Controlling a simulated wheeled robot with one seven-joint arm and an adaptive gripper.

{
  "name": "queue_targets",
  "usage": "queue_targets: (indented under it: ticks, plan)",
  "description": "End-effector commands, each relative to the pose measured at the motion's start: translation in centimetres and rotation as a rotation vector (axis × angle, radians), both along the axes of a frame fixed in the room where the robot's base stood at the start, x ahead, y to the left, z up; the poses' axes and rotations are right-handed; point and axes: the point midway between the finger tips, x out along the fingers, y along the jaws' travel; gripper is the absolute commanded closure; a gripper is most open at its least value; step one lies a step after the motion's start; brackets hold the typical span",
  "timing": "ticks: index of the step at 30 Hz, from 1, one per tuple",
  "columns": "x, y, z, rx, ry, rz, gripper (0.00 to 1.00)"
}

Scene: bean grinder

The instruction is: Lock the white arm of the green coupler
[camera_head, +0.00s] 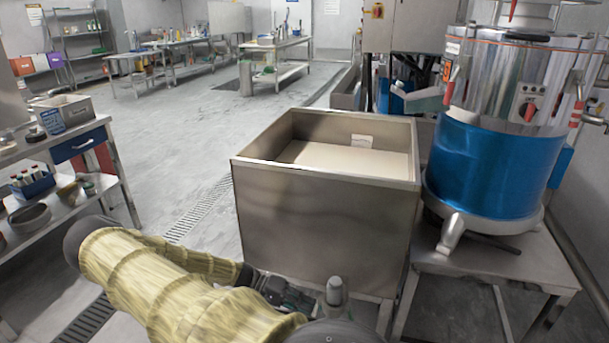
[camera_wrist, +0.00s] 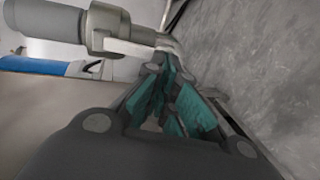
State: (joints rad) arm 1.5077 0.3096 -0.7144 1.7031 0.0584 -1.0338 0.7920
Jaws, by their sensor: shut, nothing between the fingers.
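In the wrist view, a grey pipe (camera_wrist: 45,18) with a pale metal collar (camera_wrist: 106,27) crosses the upper left. A short pale bar (camera_wrist: 168,44) reaches from the collar toward my fingertips. I cannot tell whether this is the white arm, and no coupler shows clearly as green. My gripper (camera_wrist: 163,66) has teal pads and is shut and empty, its tips close below the bar; contact cannot be told. In the head view my gripper (camera_head: 288,297) is low in front of the steel bin, beside an upright grey rounded end (camera_head: 335,291).
The steel bin (camera_head: 310,215) stands just beyond my gripper. A blue and steel machine (camera_head: 485,165) stands on a metal stand (camera_head: 505,265) at the right. A shelf table (camera_head: 108,160) with containers is at the left. The floor (camera_head: 215,125) between is largely clear.

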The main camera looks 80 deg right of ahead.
Motion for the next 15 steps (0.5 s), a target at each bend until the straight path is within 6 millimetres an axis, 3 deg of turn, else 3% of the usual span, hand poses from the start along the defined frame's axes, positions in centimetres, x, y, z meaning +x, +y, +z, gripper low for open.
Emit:
queue_targets:
  ticks: [8,15]
  plan:
    - [0.5,0.0,0.1,0.001,-0.001,0.001,1.00]
    - [3.6,-0.3,0.9,0.000,-0.003,0.003,1.00]
